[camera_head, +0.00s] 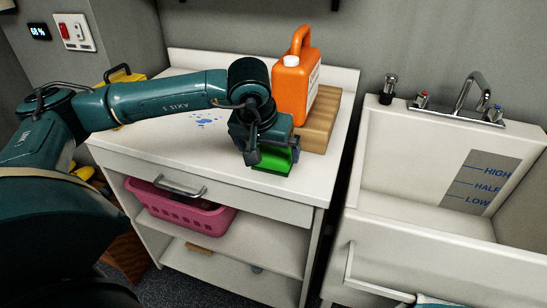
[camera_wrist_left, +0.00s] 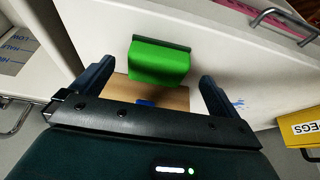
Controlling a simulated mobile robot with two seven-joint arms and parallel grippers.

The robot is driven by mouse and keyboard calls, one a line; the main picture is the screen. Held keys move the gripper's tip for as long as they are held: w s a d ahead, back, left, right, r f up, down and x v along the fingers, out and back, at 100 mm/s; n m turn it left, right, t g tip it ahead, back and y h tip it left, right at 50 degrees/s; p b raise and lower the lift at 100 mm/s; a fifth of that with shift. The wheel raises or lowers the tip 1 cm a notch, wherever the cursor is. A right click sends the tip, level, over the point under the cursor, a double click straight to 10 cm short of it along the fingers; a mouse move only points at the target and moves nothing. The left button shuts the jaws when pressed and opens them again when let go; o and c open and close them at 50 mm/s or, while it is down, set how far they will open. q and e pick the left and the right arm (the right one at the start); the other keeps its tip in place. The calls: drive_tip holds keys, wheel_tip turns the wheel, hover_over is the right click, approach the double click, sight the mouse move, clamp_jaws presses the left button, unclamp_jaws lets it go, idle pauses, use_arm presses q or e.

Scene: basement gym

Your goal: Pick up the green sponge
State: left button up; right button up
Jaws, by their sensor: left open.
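The green sponge (camera_head: 273,161) lies on the white countertop near its front edge, beside a wooden block. It also shows in the left wrist view (camera_wrist_left: 158,63), just beyond the fingertips and between their lines. My left gripper (camera_head: 268,158) is above the sponge, reaching down over it, and hides part of it in the head view. Its two fingers (camera_wrist_left: 155,85) are apart with nothing between them in the left wrist view. Whether a finger touches the sponge cannot be told. My right gripper is not in view.
An orange jug (camera_head: 294,90) stands on the wooden block (camera_head: 321,121) close behind my left gripper. A yellow box (camera_wrist_left: 304,128) sits at the left of the white counter (camera_head: 150,143). Blue spots mark the countertop. A sink (camera_head: 385,165) stands at right; a pink basket (camera_head: 180,209) is below.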

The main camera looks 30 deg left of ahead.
sight(271, 156)
use_arm(q)
drive_tip(key=x, duration=0.5)
drive_tip(key=shift+w, duration=0.1)
drive_tip(key=shift+c, duration=0.4)
drive_tip(key=c, duration=0.8)
drive_tip(key=shift+r+p, duration=0.2)
drive_tip(key=shift+p, duration=0.1)
